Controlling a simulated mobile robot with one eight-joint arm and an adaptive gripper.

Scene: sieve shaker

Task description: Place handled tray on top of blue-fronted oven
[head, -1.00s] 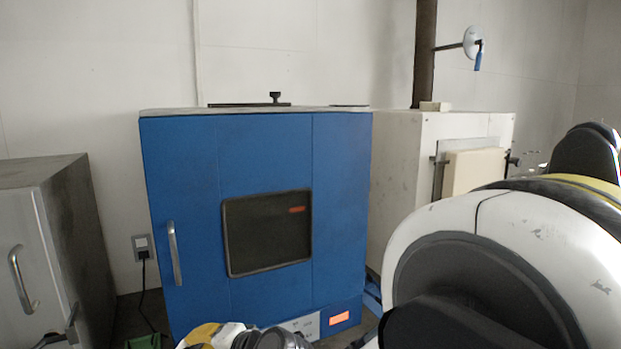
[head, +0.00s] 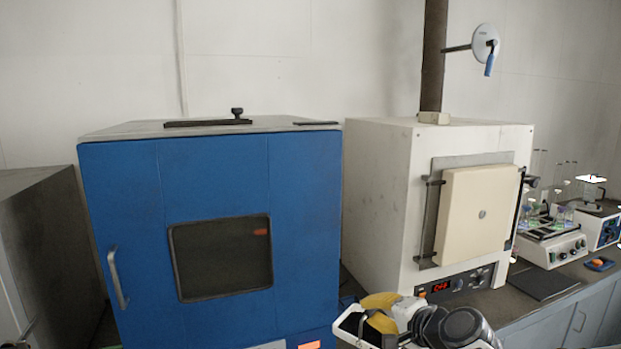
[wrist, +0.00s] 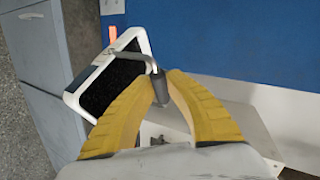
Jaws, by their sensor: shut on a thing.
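The blue-fronted oven (head: 218,178) stands left of centre in the head view, its door shut. Its grey top (head: 130,130) carries a black bar with a knob (head: 210,122) and a thin dark strip (head: 317,123). My gripper (head: 372,322) is low in the head view, in front of the ovens and below the oven top. In the wrist view my yellow fingers (wrist: 160,82) are shut on the grey handle of the handled tray (wrist: 112,75). The tray has a white rim and dark inside and hangs tilted; a blue front fills the wrist view's upper right.
A white furnace (head: 385,190) with a cream door stands right of the oven, with a dark pipe (head: 433,60) behind. A grey cabinet (head: 35,240) stands at left. Glassware (head: 560,205) stands on the bench at far right. Much of the oven top is bare.

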